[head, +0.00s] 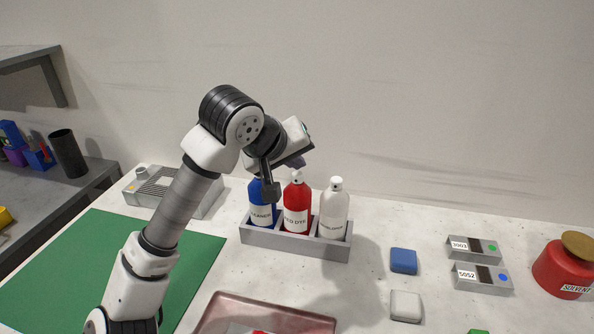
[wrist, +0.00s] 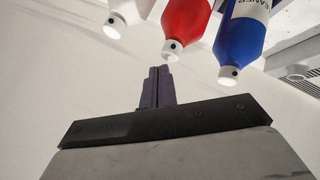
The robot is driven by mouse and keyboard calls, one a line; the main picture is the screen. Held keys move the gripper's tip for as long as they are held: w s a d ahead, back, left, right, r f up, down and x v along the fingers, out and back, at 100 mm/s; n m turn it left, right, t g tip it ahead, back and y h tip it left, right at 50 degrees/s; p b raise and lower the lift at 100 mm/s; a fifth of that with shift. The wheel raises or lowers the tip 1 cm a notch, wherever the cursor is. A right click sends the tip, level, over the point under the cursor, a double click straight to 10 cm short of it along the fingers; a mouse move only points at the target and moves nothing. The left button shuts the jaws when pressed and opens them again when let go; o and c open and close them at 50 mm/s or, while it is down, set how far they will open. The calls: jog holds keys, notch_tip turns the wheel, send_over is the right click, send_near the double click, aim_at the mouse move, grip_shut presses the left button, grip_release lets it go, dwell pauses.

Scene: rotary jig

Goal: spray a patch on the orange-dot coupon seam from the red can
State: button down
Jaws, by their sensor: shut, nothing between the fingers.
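The red can (head: 296,206), with a white nozzle and a label partly reading "LD DYE", stands upright in the middle slot of a grey rack (head: 290,240). It also shows in the wrist view (wrist: 187,18), upside down in the picture. My gripper (wrist: 158,72) is shut and empty, its dark purple fingertips appearing just beside the red can's nozzle, apart from it in the picture. In the head view my gripper (head: 297,161) is near the tops of the cans, partly hidden. I cannot make out an orange-dot coupon; two coupons at right carry green (head: 491,248) and blue (head: 502,278) dots.
A blue can (head: 261,205) and a white can (head: 334,212) flank the red one. A red solvent container (head: 562,270) stands far right. Blue (head: 403,260) and white (head: 405,305) blocks, a pink tray (head: 320,322), a green mat (head: 70,260) and a grey fixture (head: 160,190) lie around.

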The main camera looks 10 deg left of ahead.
jog(key=shift+r+p, duration=0.85)
jog(key=shift+r, duration=1.6)
